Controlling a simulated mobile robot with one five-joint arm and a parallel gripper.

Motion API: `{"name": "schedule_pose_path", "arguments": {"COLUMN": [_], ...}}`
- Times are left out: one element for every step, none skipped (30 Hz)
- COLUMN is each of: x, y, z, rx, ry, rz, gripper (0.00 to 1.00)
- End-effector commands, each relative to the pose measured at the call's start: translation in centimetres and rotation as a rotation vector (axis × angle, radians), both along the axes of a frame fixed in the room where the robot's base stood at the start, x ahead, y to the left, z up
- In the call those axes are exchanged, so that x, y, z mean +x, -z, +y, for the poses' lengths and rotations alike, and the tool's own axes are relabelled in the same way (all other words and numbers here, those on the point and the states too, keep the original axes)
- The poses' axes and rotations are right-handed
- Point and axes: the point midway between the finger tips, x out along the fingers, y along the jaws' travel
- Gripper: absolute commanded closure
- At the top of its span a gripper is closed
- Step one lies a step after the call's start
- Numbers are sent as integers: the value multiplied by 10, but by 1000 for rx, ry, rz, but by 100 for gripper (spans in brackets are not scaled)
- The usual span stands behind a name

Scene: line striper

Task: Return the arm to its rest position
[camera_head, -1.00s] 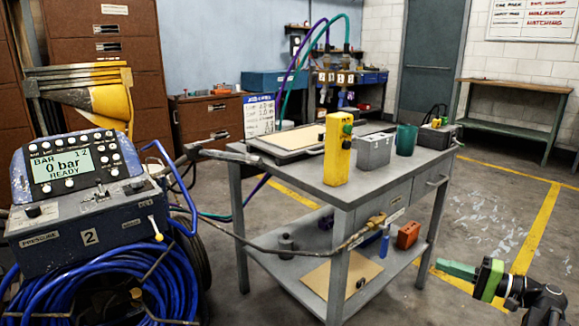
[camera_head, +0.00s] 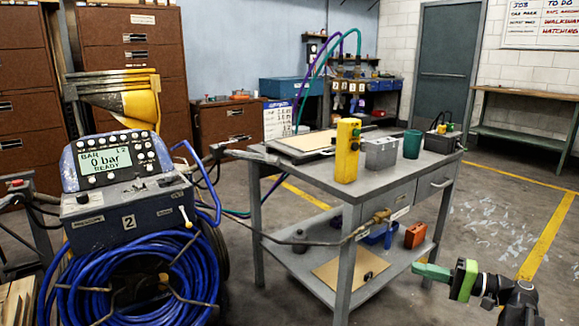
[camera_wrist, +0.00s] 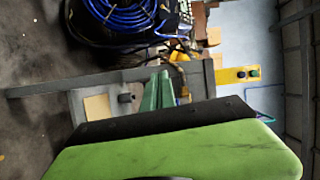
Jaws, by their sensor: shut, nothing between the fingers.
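My gripper (camera_head: 432,272) shows at the lower right of the head view, with green fingers pointing left. The fingers are together with nothing between them. It is in front of and to the right of the grey work table (camera_head: 400,180), apart from it. In the wrist view, the green fingers (camera_wrist: 157,92) show at the middle, with the table sideways behind them. My dark arm behind the gripper is partly cut off by the bottom edge of the head view.
A striping machine (camera_head: 130,205) with blue hose (camera_head: 120,275) stands left. On the table are a yellow control box (camera_head: 347,150), a grey block (camera_head: 381,153) and a green cup (camera_head: 413,144). An orange box (camera_head: 415,235) is on the lower shelf. Floor at right is clear.

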Motion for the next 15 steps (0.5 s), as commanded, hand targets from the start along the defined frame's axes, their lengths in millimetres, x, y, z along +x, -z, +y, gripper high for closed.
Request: {"name": "schedule_pose_path", "arguments": {"x": [4,6,9,10,11,12,13,12,9,6,1,-8,-16,-24,-35], "y": [-5,-5,-5,-4,-2,1,4,8,15,23,31,45,56,68,84], "z": [21,33,51,64,80,101,118,138,166,188,210,239,257,272,286], "rx": [-6,-12,-23,-34,-49,-75,-97,-127,-174,-222,-276,-362,-433,-510,-612], "ry": [-34,-53,-80,-102,-124,-157,-183,-212,-254,-289,-323,-369,-399,-426,-455], "rz": [4,9,17,25,35,52,66,84,109,133,159,193,219,244,273], "gripper": [100,100,100,100,100,100,100,100,100,100,100,100,100,100,100]}}
